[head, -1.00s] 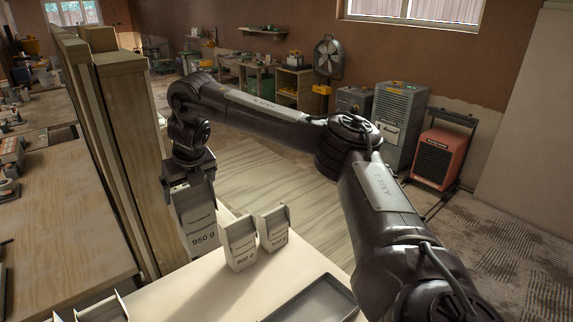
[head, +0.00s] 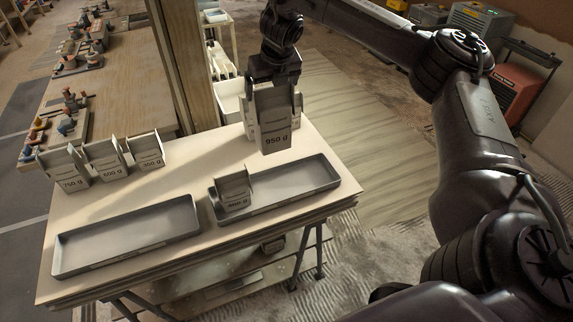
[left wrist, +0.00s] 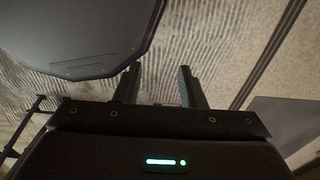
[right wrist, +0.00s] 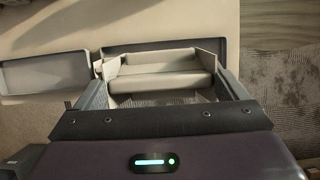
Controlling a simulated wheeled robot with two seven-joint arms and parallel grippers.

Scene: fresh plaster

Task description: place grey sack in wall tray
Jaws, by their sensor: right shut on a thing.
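My right gripper (head: 275,82) is shut on a light grey sack (head: 277,128) labelled 950 g, upright above the table's far right part. In the right wrist view the sack (right wrist: 163,80) sits between the fingers (right wrist: 165,92). Two shallow grey trays lie on the table: an empty left one (head: 125,236) and a right one (head: 300,186) holding a small sack (head: 234,192) at its left end. Nothing visible labels either as the wall tray. My left gripper (left wrist: 158,88) is open and empty in the left wrist view; the head view does not show it.
Several pale sacks, one labelled 750 g (head: 66,170), stand at the table's left back. Others stand partly hidden behind the held sack. A wooden post (head: 172,65) rises behind the table. A workbench (head: 110,105) is at back left. Mid-table is clear.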

